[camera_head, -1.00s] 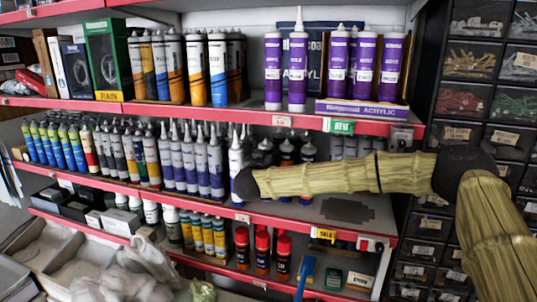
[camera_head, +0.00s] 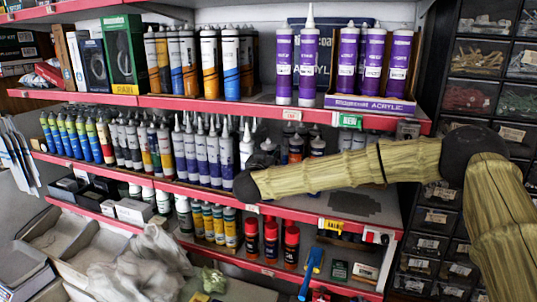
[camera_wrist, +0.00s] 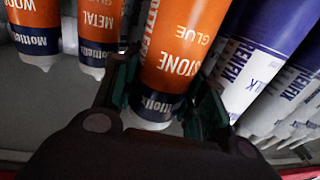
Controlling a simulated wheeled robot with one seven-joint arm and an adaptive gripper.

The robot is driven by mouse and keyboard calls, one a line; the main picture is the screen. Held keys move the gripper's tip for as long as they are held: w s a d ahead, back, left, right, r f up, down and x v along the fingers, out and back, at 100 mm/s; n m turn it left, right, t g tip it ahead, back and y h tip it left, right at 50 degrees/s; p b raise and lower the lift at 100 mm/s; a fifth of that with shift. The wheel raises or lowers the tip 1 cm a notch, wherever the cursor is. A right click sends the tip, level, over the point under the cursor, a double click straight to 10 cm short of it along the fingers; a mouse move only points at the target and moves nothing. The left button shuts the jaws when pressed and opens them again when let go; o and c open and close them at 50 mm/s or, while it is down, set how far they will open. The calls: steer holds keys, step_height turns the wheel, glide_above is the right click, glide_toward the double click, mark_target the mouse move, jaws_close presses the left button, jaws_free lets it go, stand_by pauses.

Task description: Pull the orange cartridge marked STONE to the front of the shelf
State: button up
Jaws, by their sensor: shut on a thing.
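The orange cartridge marked STONE (camera_wrist: 178,45) stands between the two fingers of my gripper (camera_wrist: 163,100) in the wrist view. In the head view my gripper (camera_head: 247,186) is over the front part of the middle shelf (camera_head: 345,208). The held cartridge is not clearly visible there; the gripper and arm cover that spot.
Orange METAL (camera_wrist: 98,25) and WOOD (camera_wrist: 35,20) cartridges stand left of the held one. A blue-and-white RENFIX cartridge (camera_wrist: 250,60) stands close on the right. Drawer cabinets (camera_head: 475,95) stand at the right.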

steer(key=shift+d, duration=0.15)
steer(key=o, duration=1.4)
steer(key=shift+o, duration=0.2)
steer(key=s+a, duration=0.2)
steer(key=s, duration=0.9)
steer(key=shift+s, duration=0.4)
steer(key=shift+a+f, duration=0.1)
